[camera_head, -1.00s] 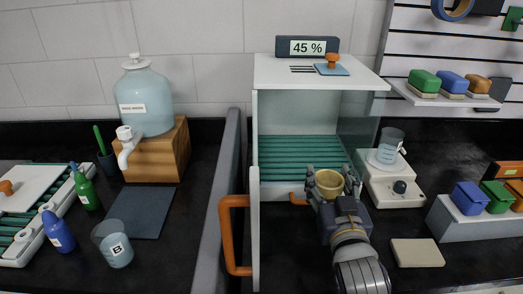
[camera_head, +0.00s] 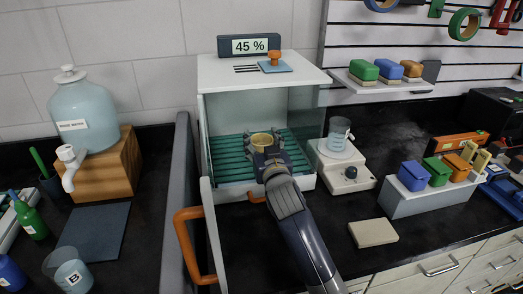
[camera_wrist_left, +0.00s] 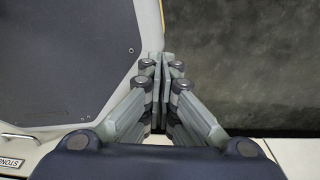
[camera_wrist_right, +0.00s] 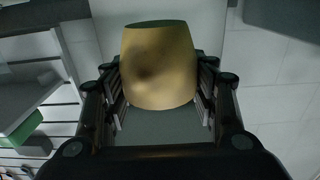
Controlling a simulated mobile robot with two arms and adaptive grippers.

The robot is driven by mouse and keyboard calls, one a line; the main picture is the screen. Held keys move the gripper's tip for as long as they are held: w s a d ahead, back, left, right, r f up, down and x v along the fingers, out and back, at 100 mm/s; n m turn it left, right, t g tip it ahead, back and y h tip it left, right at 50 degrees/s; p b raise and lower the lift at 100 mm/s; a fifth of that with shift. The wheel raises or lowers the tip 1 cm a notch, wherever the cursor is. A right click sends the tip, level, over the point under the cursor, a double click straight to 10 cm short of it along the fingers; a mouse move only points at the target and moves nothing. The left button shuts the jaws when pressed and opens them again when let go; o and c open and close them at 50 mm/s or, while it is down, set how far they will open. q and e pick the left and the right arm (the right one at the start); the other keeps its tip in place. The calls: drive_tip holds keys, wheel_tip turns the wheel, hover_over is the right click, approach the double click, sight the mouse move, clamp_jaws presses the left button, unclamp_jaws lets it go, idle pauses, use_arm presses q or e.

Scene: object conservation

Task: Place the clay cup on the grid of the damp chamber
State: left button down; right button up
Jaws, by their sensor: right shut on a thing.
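The tan clay cup (camera_head: 262,141) is between the fingers of my right gripper (camera_head: 264,151), which is shut on it. It also fills the middle of the right wrist view (camera_wrist_right: 158,65), its side between both fingers. The damp chamber (camera_head: 262,72) is a white cabinet with its front open and its door swung out to the left. Its green slatted grid (camera_head: 229,160) lies inside. In the head view the cup overlaps the grid; whether it touches the slats I cannot tell. My left gripper (camera_wrist_left: 160,58) has its fingers together and empty in the left wrist view.
The open door's orange handle (camera_head: 186,248) projects at the front left. A scale (camera_head: 343,172) with a beaker (camera_head: 338,134) stands close to the chamber's right side. A beige slab (camera_head: 373,232) lies on the dark counter. A grey partition (camera_head: 181,205) stands left of the chamber.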

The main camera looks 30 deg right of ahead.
sight(261, 151)
drive_tip(key=shift+f, duration=1.75)
drive_tip(key=shift+f, duration=0.15)
drive_tip(key=o, duration=1.1)
drive_tip(key=shift+o, duration=0.2)
drive_tip(key=shift+s+a, duration=0.1)
drive_tip(key=shift+s, duration=0.05)
drive_tip(key=b+v, duration=0.1)
drive_tip(key=v, duration=1)
drive_tip(key=shift+s, duration=0.4)
